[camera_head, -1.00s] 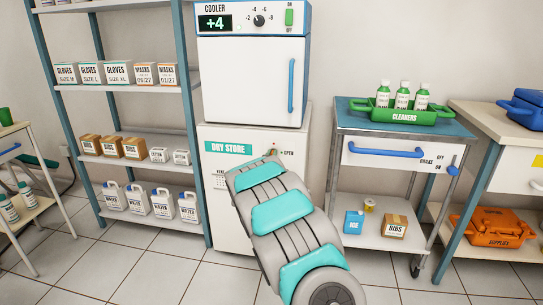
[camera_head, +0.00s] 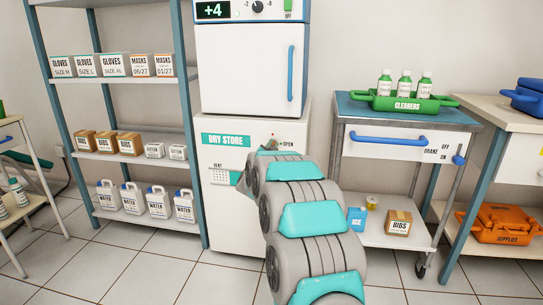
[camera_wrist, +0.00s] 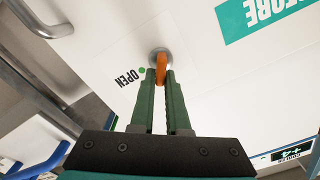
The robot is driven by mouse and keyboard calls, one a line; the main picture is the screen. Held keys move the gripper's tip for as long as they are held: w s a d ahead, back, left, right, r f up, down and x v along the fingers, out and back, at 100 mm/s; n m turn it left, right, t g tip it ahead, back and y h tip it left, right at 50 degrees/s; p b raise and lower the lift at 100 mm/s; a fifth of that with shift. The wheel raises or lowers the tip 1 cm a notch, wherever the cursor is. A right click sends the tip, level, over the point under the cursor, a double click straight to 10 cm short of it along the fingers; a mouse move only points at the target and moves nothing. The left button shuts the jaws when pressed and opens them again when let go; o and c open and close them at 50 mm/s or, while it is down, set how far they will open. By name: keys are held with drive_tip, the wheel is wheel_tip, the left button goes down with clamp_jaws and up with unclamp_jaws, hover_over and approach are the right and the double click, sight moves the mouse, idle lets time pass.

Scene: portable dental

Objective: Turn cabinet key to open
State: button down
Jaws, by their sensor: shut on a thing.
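The white dry store cabinet (camera_head: 222,215) stands below the cooler in the head view. In the wrist view, an orange key (camera_wrist: 160,68) sits at a round metal lock (camera_wrist: 157,54) on the white cabinet front. The green fingers of my gripper (camera_wrist: 160,74) are shut on the key's head, one on each side. A green dot and the word OPEN (camera_wrist: 127,77) are printed beside the lock, to the left in the wrist view. In the head view my arm covers much of the cabinet's right side and hides most of the key and lock.
A blue-topped cart (camera_head: 353,108) with a green cleaners tray stands to the right. A shelf rack (camera_head: 140,75) with boxes and jugs stands to the left. The cooler (camera_head: 240,70) sits on top. A metal handle (camera_wrist: 45,18) shows in the wrist view.

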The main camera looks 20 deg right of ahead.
drive_tip(key=m+b, duration=0.6)
drive_tip(key=m, duration=0.1)
drive_tip(key=f+m+b, duration=0.1)
drive_tip(key=m+b, duration=0.3)
drive_tip(key=shift+s+d+f, duration=0.1)
drive_tip(key=shift+s+d, duration=0.05)
drive_tip(key=shift+d, duration=0.1)
idle(0.4)
drive_tip(key=c, duration=0.9)
unclamp_jaws()
drive_tip(key=shift+s, duration=0.1)
drive_tip(key=v, duration=0.7)
drive_tip(key=shift+s+a+p, duration=0.25)
drive_tip(key=shift+p, duration=0.05)
